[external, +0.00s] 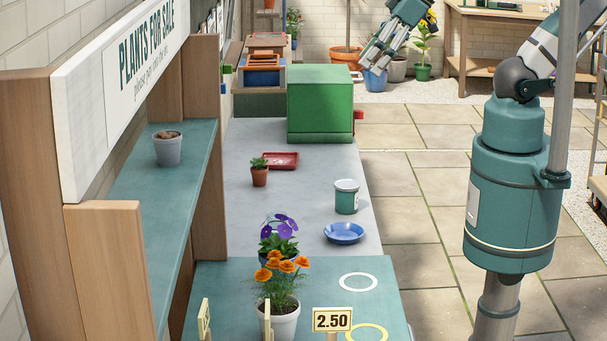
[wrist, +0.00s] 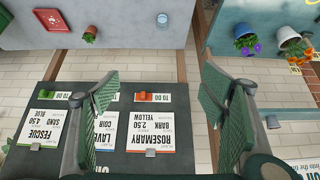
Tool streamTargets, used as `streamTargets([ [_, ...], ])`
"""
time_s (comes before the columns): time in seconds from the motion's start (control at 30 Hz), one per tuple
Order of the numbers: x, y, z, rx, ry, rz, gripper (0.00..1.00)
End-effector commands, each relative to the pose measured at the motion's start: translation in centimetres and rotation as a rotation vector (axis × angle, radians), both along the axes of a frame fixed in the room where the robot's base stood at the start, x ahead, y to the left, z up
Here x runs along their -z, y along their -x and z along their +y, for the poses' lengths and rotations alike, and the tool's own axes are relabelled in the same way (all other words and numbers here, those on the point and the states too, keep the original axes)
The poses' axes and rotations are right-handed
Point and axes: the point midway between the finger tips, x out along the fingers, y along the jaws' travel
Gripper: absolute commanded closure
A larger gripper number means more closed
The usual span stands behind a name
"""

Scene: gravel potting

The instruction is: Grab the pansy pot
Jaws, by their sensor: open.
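The pansy pot is a dark blue pot with purple flowers (external: 279,228), near the back edge of the teal counter in the external view. Orange marigolds in front hide much of its pot. In the wrist view the pansy pot (wrist: 242,31) is at the upper right, outside the span of my fingers. My gripper (external: 380,48) is open and empty, high in the air beyond the green box and far from the pansy. In the wrist view my gripper (wrist: 159,78) shows its two fingers spread wide.
The white marigold pot (external: 278,323) stands close in front of the pansy. A 2.50 sign (external: 332,319) stands at the front.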

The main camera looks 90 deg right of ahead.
Motion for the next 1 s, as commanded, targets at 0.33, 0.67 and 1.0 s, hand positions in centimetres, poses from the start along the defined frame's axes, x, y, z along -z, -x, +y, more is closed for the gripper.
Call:
streamTargets([
  [0.33, -0.1, -1.8, 1.2, 0.039, -0.045, 0.032, 0.29],
  [0.67, 0.1, -5.3, 3.8, 0.128, -0.131, 0.102, 0.29],
  [1.0, 1.2, -9.0, 7.1, 0.23, -0.208, 0.178, 0.29],
])
